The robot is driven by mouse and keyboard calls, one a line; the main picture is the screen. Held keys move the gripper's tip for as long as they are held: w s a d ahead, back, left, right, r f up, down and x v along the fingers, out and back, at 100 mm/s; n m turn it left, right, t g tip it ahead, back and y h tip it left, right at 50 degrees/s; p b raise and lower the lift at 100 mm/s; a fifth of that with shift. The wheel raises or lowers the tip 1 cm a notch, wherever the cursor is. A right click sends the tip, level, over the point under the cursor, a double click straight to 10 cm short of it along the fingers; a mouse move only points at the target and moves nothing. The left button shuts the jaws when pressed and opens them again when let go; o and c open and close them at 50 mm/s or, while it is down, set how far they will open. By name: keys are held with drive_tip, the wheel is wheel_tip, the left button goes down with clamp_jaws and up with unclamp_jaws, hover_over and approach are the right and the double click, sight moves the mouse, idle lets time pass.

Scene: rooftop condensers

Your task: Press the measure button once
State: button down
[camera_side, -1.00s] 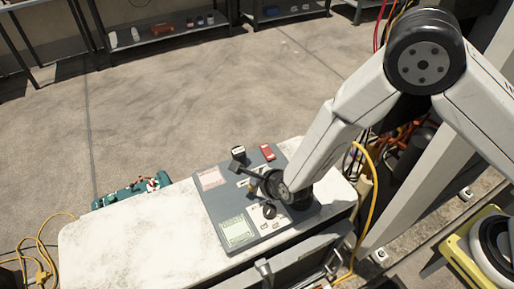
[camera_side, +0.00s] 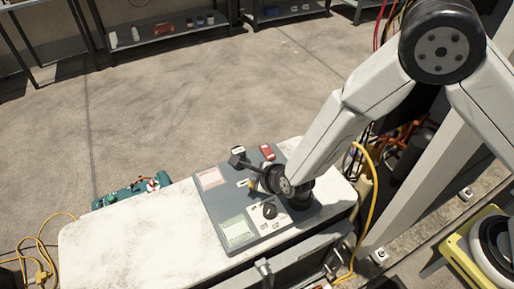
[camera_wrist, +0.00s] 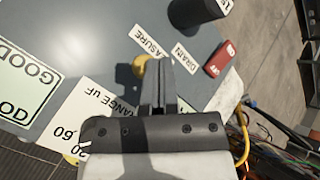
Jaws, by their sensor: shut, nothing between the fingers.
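The grey tester panel (camera_side: 215,205) lies on the pale bench. Its yellow button (camera_wrist: 138,67) is beside the label ending in "ASURE" (camera_wrist: 150,43) in the wrist view, partly hidden by my finger. The button also shows as a small yellow spot in the side view (camera_side: 252,187). My gripper (camera_wrist: 162,70) is shut and empty, its fingertips just right of the button in the wrist view. In the side view my dark gripper (camera_side: 257,173) is low over the panel; whether it touches anything cannot be told.
A red part (camera_wrist: 218,58) is near the "DRAIN" label. A black part (camera_wrist: 190,12) stands beyond the fingertips. The panel also has a black knob (camera_side: 270,211) and a pale green display (camera_side: 237,230). Yellow cable hangs right of the bench; green gauges (camera_side: 135,191) lie left.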

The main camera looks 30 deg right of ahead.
drive_tip(key=shift+r, duration=2.5)
drive_tip(key=s+d+r+n+g, duration=0.2)
drive_tip(key=d+r+n, duration=0.1)
drive_tip(key=d+n, duration=0.35)
drive_tip(key=s+d+r+n+g, duration=0.1)
drive_tip(key=s+d+r+n, duration=0.1)
drive_tip(key=d+r+n, duration=0.35)
drive_tip(key=s+d+r+n+g+h, duration=0.1)
drive_tip(key=s+d+n+g+h, duration=0.1)
drive_tip(key=s+d+n, duration=0.9)
drive_tip(key=d+n+g, duration=0.1)
drive_tip(key=d, duration=0.2)
drive_tip(key=shift+s+n, duration=0.15)
drive_tip(key=shift+n, duration=0.15)
